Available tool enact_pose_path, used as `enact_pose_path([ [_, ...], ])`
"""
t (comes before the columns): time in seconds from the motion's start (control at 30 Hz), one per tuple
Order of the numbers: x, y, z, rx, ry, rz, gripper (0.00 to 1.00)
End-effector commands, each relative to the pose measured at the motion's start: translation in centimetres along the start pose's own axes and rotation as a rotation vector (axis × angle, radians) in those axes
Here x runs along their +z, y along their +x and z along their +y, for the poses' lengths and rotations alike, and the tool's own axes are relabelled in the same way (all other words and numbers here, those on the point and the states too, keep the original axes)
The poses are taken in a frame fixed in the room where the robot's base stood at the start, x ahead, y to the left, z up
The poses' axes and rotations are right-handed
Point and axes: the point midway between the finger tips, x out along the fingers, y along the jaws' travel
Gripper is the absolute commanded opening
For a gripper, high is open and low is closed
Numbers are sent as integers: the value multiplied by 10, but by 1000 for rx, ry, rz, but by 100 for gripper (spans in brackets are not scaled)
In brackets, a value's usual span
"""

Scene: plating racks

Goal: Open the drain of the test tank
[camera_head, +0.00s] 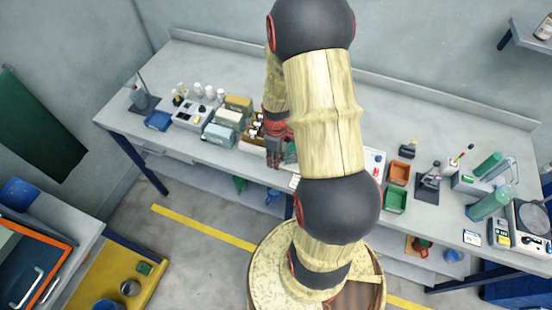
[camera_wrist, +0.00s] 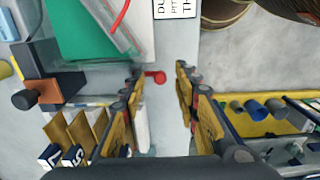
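The test tank appears to be the clear-walled box (camera_wrist: 115,32) with a green face at the top left of the wrist view. A small red knob (camera_wrist: 155,77) shows beyond it, between my fingertips; I take it for the drain handle. My gripper (camera_wrist: 158,72) is open, one finger on each side of the knob, with a gap on both sides. Whether either finger touches it, I cannot tell. In the head view my gripper (camera_head: 274,158) is at the bench's front edge, and my arm hides most of the tank.
The grey bench (camera_head: 240,165) carries boxes and bottles left of my gripper, and green and orange trays (camera_head: 396,200) to the right. A printed label (camera_wrist: 175,8) is above the knob in the wrist view. A lower shelf (camera_head: 215,185) runs under the bench.

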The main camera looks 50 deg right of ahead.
Motion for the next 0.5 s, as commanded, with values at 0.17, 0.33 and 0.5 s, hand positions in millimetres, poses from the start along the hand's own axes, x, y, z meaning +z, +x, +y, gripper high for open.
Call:
enact_pose_path([
  [0.17, 0, 4, 0, 1, 0, 1, 31],
  [0.33, 0, 4, 0, 1, 0, 1, 31],
  [0.5, 0, 4, 0, 1, 0, 1, 22],
])
